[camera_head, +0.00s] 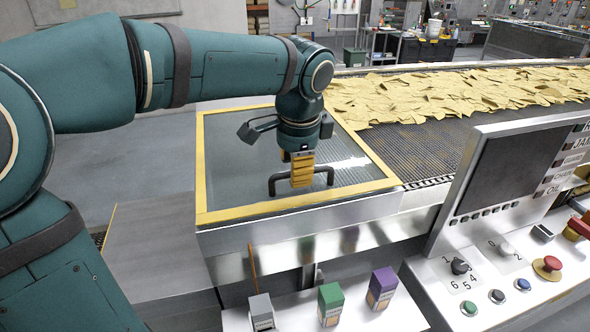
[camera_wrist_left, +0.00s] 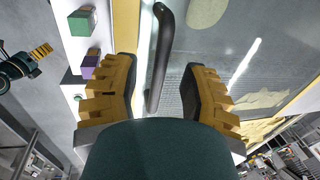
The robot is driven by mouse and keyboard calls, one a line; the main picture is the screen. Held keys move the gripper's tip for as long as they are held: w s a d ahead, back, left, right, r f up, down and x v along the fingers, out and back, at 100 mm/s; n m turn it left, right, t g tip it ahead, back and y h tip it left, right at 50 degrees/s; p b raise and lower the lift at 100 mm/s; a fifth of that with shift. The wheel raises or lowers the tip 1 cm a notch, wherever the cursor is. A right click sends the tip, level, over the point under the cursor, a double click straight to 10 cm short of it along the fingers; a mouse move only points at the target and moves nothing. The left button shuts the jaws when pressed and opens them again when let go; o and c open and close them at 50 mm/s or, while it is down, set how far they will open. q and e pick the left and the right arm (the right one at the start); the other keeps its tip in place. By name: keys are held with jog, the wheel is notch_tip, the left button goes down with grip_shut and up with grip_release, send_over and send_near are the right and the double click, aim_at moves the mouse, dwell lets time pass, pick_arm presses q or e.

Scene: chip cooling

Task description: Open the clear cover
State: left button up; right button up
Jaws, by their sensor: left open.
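The clear cover (camera_head: 232,150) is a see-through panel in a yellow frame, lying flat and shut over the end of the conveyor. Its black bar handle (camera_head: 322,169) stands near the front edge. My left gripper (camera_head: 302,172) points down at the handle's middle. In the left wrist view its yellow fingers (camera_wrist_left: 163,65) are open, one on each side of the handle (camera_wrist_left: 166,45), with visible gaps. Part of the handle is hidden behind the fingers in the head view. My right gripper (camera_wrist_left: 42,50) shows small at the left of the left wrist view; its jaw state is unclear.
Chips (camera_head: 450,90) cover the conveyor behind the cover. A control panel (camera_head: 510,265) with knobs and buttons stands at the right. Grey, green (camera_head: 330,303) and purple (camera_head: 382,288) boxes stand on a white ledge in front. Space above the cover is clear apart from my arm.

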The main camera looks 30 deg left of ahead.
pick_arm(q)
jog(key=shift+f, duration=0.45)
grip_shut()
